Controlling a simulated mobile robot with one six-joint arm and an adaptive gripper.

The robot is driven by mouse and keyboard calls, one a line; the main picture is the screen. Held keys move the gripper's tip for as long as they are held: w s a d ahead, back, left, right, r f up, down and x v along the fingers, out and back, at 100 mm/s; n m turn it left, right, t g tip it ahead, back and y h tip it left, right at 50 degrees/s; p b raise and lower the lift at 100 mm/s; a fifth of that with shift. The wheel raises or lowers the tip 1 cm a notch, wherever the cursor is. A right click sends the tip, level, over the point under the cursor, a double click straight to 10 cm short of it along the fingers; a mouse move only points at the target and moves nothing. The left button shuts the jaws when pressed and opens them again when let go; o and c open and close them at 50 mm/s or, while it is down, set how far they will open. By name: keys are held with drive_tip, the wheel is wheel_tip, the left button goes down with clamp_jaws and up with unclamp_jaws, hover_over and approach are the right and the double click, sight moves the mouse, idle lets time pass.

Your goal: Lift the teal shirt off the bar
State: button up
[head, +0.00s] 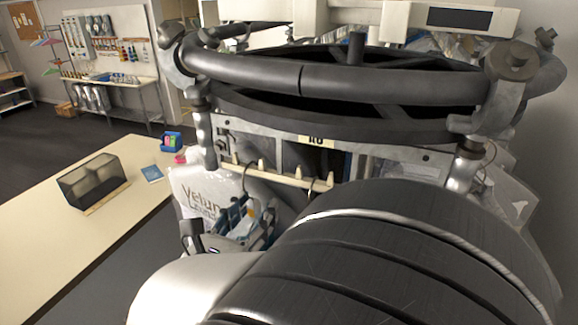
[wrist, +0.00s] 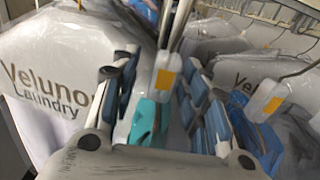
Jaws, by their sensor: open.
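The teal shirt (wrist: 142,122) hangs in the wrist view between the two fingers of my gripper (wrist: 158,76). A white tag with an orange patch (wrist: 166,78) is in front of its upper part. The gripper is open, with one finger on each side of the shirt; I cannot tell whether either touches it. In the head view my gripper (head: 236,214) is below the cream notched bar (head: 285,178), among the hanging garments. My arm hides much of the bar's right side there, and I cannot pick out the teal shirt.
Plastic-covered garments marked Velunor Laundry (wrist: 60,75) hang close on the left. A blue garment (wrist: 262,142) with another tag (wrist: 266,100) hangs close on the right. A cream table (head: 110,225) with a dark mesh organizer (head: 92,180) stands to the left.

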drive_tip(key=shift+v, duration=0.9)
drive_tip(key=shift+c, duration=0.4)
drive_tip(key=shift+s+d+r, duration=0.15)
drive_tip(key=shift+r, duration=0.1)
drive_tip(key=shift+c, duration=0.8)
drive_tip(key=shift+w+f, duration=0.15)
drive_tip(key=shift+w, duration=0.35)
drive_tip(key=shift+c, duration=1.3)
drive_tip(key=shift+s, duration=0.3)
drive_tip(key=c, duration=0.4)
drive_tip(key=shift+w, duration=0.2)
clamp_jaws()
drive_tip(key=shift+s, duration=0.1)
